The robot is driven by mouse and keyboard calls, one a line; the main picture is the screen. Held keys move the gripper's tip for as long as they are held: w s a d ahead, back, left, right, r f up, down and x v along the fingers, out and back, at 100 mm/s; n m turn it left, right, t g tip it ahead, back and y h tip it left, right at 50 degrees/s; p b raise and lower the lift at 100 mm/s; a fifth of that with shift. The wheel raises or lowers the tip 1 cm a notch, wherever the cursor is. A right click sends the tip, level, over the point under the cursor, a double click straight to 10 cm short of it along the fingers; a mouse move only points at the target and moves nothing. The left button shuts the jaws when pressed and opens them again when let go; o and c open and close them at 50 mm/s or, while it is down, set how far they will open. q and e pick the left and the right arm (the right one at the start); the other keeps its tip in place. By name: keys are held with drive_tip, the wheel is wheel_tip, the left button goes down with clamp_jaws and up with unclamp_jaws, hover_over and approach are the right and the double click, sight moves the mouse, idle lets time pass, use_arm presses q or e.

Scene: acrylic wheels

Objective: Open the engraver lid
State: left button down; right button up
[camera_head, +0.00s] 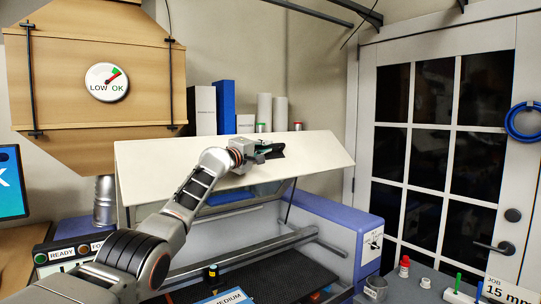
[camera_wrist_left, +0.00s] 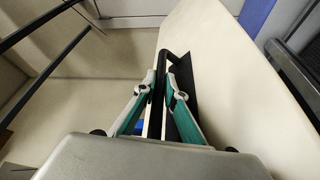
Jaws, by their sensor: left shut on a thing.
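The engraver lid (camera_head: 310,150) is a wide cream panel, raised and tilted above the engraver body (camera_head: 340,222), which is blue and white. The space below the lid stands open, showing the dark bed (camera_head: 270,272) and a rail across it. My left gripper (camera_head: 268,150) is at the upper middle of the lid, shut on a black handle. In the left wrist view the green-padded fingers (camera_wrist_left: 167,92) close on the black bar of the handle (camera_wrist_left: 180,62), beside the cream lid surface (camera_wrist_left: 225,75). My right gripper is not in view.
Binders (camera_head: 224,106) and white rolls (camera_head: 264,110) stand behind the lid. A wooden hood with a LOW/OK dial (camera_head: 106,82) hangs at the left. A red-capped bottle (camera_head: 404,267), a metal cup (camera_head: 375,288) and a job card (camera_head: 507,292) are at the front right.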

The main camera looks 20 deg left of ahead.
use_arm(q)
drive_tip(key=shift+w+a+r, duration=0.15)
drive_tip(key=shift+r, duration=0.3)
drive_tip(key=shift+w+a+r, duration=0.2)
drive_tip(key=shift+a+r, duration=0.05)
drive_tip(key=shift+r, duration=0.05)
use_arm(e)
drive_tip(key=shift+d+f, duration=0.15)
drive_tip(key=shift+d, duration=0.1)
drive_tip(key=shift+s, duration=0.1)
use_arm(q)
drive_tip(key=c, duration=2.1)
unclamp_jaws()
